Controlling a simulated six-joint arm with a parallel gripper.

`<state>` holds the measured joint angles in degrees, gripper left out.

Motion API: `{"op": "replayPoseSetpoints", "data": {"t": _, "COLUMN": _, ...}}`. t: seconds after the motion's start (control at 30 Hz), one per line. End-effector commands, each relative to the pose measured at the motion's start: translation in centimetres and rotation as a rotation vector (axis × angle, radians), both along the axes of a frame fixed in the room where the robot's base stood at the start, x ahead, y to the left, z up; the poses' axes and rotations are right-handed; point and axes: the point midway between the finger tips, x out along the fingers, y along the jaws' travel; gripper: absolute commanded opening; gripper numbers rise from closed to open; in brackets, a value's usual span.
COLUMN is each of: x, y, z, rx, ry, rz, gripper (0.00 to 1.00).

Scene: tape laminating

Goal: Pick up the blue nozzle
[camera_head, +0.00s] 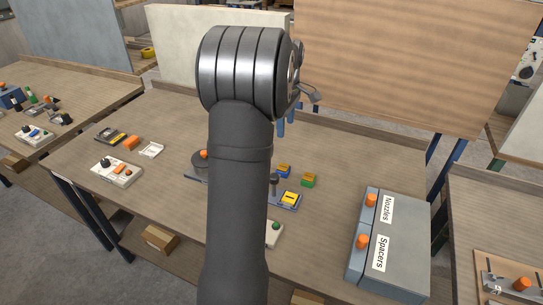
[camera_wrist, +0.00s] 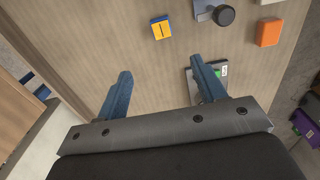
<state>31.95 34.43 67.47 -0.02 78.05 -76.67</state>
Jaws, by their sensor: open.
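A small blue block with an orange-yellow top (camera_head: 284,171), which looks like the blue nozzle, lies on the table just right of my arm in the head view. A similar green block (camera_head: 308,180) is close to its right. In the wrist view a blue-edged block with a yellow top (camera_wrist: 161,29) lies beyond my fingertips; I cannot tell if it is the same block. My gripper (camera_wrist: 161,68) is open, with two blue fingers apart and nothing between them. In the head view my arm hides most of it; the blue fingers (camera_head: 286,123) show behind the arm.
A blue base with a yellow piece (camera_head: 290,198) stands near the blocks, partly behind my arm. Grey boxes labelled Nozzles (camera_head: 388,210) and Spacers (camera_head: 381,254) stand at the right. An orange block (camera_wrist: 268,32) and black knob (camera_wrist: 222,14) show in the wrist view.

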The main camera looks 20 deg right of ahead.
Motion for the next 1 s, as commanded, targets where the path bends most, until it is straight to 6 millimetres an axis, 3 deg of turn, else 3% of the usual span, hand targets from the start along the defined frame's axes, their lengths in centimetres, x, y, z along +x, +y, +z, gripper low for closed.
{"op": "replayPoseSetpoints", "data": {"t": 0.17, "x": -0.4, "y": 0.5, "z": -0.1, "rx": -0.025, "ry": -0.023, "rz": -0.130, "gripper": 0.64}}
{"op": "replayPoseSetpoints", "data": {"t": 0.7, "x": -3.9, "y": 3.9, "z": -1.6, "rx": -0.072, "ry": -0.302, "rz": -1.136, "gripper": 0.64}}
{"op": "replayPoseSetpoints", "data": {"t": 1.0, "x": -5.3, "y": 5.3, "z": -2.1, "rx": -0.004, "ry": -0.422, "rz": -1.478, "gripper": 0.64}}
